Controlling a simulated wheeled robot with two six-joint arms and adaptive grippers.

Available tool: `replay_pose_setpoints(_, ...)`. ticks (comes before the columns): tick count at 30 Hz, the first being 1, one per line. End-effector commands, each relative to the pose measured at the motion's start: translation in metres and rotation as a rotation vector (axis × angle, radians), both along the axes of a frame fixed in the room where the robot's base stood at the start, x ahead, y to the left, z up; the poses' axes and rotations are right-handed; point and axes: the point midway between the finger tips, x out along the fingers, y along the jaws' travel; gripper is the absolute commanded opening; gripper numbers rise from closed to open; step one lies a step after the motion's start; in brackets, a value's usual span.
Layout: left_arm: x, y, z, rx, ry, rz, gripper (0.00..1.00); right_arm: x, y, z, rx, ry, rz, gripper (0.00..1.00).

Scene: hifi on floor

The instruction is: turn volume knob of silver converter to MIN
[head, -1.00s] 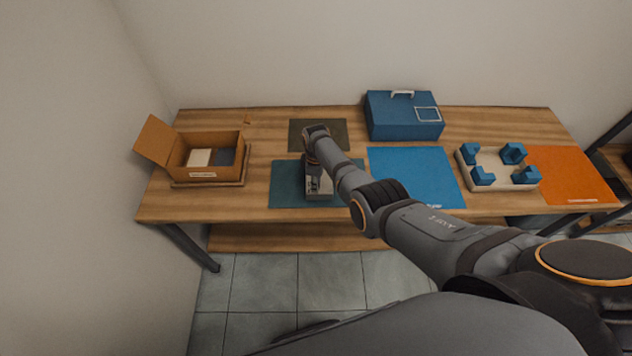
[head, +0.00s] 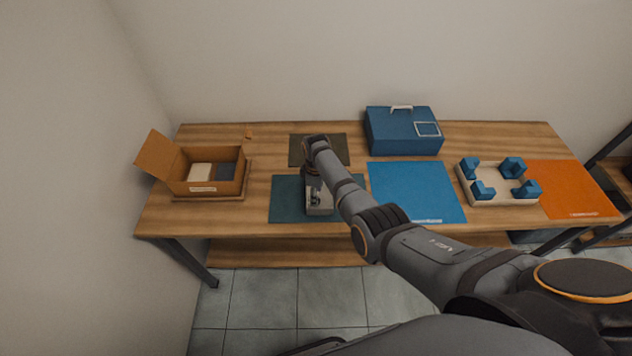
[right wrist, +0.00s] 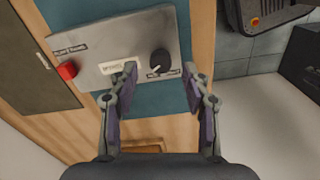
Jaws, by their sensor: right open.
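The silver converter (head: 319,203) sits on the teal mat (head: 288,200), partly hidden by my right arm in the head view. In the right wrist view its grey panel (right wrist: 112,40) shows a red button (right wrist: 66,70) on the left and a round black volume knob (right wrist: 160,61) on the right. A light pointer mark shows low on the knob; the small lettering below it is too small to read. My right gripper (right wrist: 158,74) is open, its fingertips on either side of the knob, with no clear contact visible. My left gripper is not in view.
An open cardboard box (head: 202,190) stands at the table's left. A blue case (head: 403,131) is at the back. A blue mat (head: 415,190), a white tray with blue blocks (head: 497,196) and an orange mat (head: 570,187) lie to the right.

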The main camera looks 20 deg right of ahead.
Motion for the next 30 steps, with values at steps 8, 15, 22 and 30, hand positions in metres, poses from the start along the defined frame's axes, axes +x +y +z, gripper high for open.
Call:
replay_pose_setpoints(8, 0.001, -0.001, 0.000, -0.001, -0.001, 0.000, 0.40, 0.001, 0.000, 0.068, 0.001, -0.005, 0.000, 0.48)
replay_pose_setpoints(15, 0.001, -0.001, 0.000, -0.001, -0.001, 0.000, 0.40, 0.000, 0.000, 0.096, 0.000, -0.001, 0.000, 0.48)
replay_pose_setpoints(22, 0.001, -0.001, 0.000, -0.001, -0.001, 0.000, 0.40, 0.000, 0.000, 0.098, 0.000, 0.000, 0.001, 0.48)
replay_pose_setpoints(30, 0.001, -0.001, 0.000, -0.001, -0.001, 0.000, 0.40, 0.000, 0.000, 0.097, 0.000, 0.000, 0.000, 0.48)
